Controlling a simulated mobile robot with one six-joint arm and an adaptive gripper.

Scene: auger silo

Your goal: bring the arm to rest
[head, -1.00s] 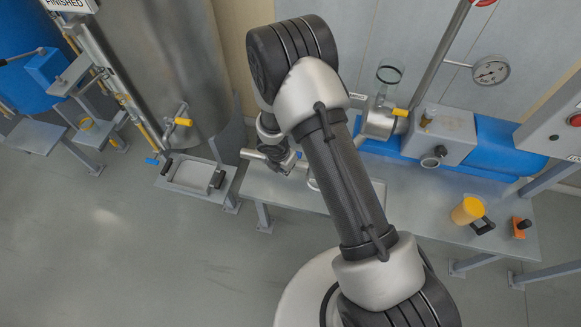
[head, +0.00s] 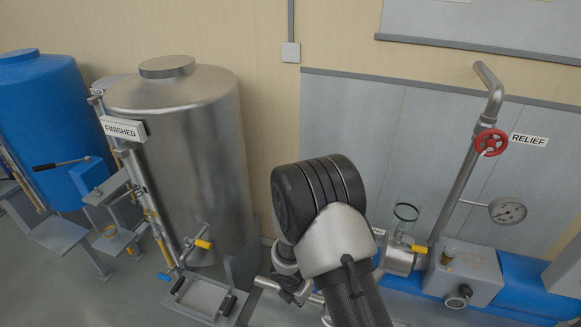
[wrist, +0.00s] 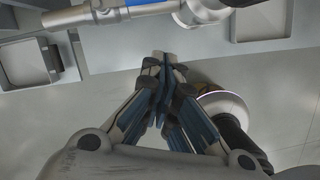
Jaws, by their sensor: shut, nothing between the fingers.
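My arm rises in the lower middle of the head view, its dark elbow and silver link in front of the workbench. My gripper (wrist: 163,58) shows in the wrist view with its fingers together and nothing between them.
A steel tank (head: 185,150) marked FINISHED stands left, with a tray (head: 203,297) below its yellow-handled tap (head: 203,244). A blue tank (head: 45,125) is further left. A red relief wheel (head: 490,142), a gauge (head: 507,211) and a glass cup (head: 405,214) are right.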

